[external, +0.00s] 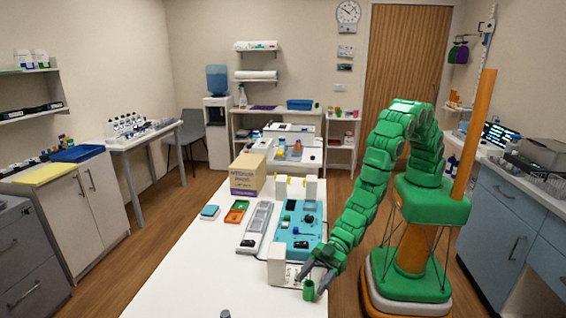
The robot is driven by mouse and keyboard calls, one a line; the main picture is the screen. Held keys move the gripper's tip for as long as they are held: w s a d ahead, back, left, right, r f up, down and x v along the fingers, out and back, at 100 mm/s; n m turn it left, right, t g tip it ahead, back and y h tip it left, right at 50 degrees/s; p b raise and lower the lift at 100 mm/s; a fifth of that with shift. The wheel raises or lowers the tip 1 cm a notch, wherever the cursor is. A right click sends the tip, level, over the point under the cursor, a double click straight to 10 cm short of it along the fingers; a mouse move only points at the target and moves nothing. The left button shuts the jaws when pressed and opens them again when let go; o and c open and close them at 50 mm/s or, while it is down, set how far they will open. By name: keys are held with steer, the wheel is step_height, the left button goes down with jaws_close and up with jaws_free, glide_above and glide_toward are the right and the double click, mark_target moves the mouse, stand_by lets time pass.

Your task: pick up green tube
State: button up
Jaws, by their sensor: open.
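A small green tube (309,290) stands upright on the white table, near the table's right edge. My gripper (312,282) is open, reaching down from my green arm. Its dark fingers are at the tube's upper part, one to its left and one to its right. I cannot tell from this view whether either finger touches the tube.
A small grey cylinder (226,314) stands at the front. The table's left front is clear.

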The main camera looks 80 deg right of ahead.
steer(key=shift+x, duration=1.2)
steer(key=shift+c, duration=0.2)
steer(key=c, duration=1)
steer(key=shift+r, duration=0.15)
